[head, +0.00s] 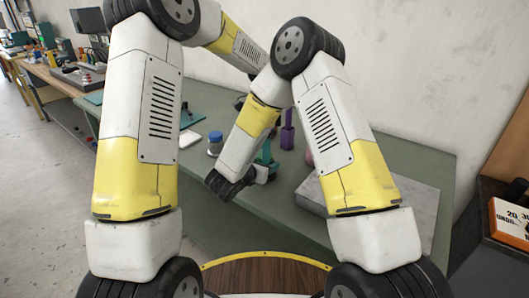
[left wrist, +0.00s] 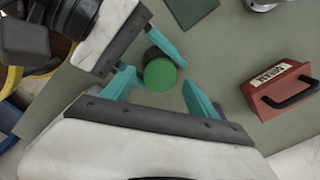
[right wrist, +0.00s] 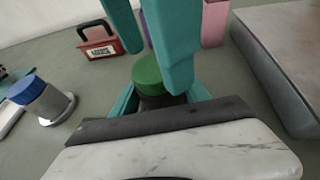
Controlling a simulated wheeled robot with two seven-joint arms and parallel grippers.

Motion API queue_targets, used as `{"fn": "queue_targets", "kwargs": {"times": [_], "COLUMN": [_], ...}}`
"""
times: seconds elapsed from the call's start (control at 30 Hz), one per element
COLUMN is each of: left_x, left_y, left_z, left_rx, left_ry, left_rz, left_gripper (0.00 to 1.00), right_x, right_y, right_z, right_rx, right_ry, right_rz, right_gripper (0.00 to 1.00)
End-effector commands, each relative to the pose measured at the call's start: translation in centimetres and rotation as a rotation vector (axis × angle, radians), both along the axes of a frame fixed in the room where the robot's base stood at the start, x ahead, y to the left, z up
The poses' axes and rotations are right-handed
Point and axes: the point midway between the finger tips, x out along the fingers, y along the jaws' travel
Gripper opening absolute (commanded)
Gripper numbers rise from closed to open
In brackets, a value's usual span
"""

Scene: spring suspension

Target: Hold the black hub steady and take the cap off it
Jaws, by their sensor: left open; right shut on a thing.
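The black hub (right wrist: 150,101) stands upright on the green-grey table with the round green cap (right wrist: 146,70) on top of it. The cap also shows from above in the left wrist view (left wrist: 160,73). My right gripper (right wrist: 160,98) comes in low from the side, its teal fingers shut on the hub below the cap. My left gripper (left wrist: 160,80) points down over the hub, open, with one teal finger on each side of the cap; its fingers also show in the right wrist view (right wrist: 150,40). I cannot tell whether they touch the cap. In the head view, my right forearm hides most of this.
A blue-topped grey cylinder (right wrist: 38,97) stands to the left. A red box with a black handle (left wrist: 280,90), a purple upright piece (head: 287,130) and a pink piece (right wrist: 215,22) stand near. A grey slab (head: 425,205) lies to the right.

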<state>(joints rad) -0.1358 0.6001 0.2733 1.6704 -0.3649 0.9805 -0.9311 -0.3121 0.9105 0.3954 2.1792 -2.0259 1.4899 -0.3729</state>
Motion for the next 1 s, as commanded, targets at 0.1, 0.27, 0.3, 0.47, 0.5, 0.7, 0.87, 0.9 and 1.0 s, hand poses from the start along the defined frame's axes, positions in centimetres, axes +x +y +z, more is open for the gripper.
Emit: {"fn": "queue_targets", "kwargs": {"times": [0.1,0.27,0.3,0.47,0.5,0.7,0.87,0.9,1.0], "left_x": [0.0,0.0,0.0,0.0,0.0,0.1,0.0,0.0,0.0], "left_y": [0.0,0.0,0.1,0.1,0.1,0.2,0.2,0.1,0.1], "left_z": [1.7,2.7,2.8,3.8,4.2,5.8,4.6,4.0,2.4], "left_rx": [-0.001,0.001,0.001,-0.001,-0.001,0.001,0.003,0.002,0.002], "left_ry": [-0.003,-0.001,0.0,0.005,0.004,0.001,0.002,0.002,0.002], "left_rz": [-0.001,-0.002,-0.008,-0.103,-0.138,-0.268,-0.292,-0.292,-0.292], "left_gripper": [0.69,0.65,0.65,0.65,0.65,0.65,0.65,0.65,0.65], "right_x": [0.0,0.0,0.0,0.0,0.0,0.0,0.0,0.0,0.0], "right_y": [0.1,0.0,0.0,0.0,0.0,0.0,0.0,0.0,0.0], "right_z": [0.0,0.0,0.0,0.0,0.0,0.0,0.0,0.0,0.0], "right_rx": [0.001,0.0,0.0,-0.001,0.0,-0.001,-0.001,-0.001,0.0], "right_ry": [-0.001,-0.001,-0.001,-0.001,-0.001,-0.001,-0.001,-0.001,-0.001], "right_rz": [0.001,0.0,0.0,-0.001,-0.001,-0.001,-0.001,-0.001,-0.001], "right_gripper": [0.0,0.0,0.0,0.0,0.0,0.0,0.0,0.0,0.0]}}
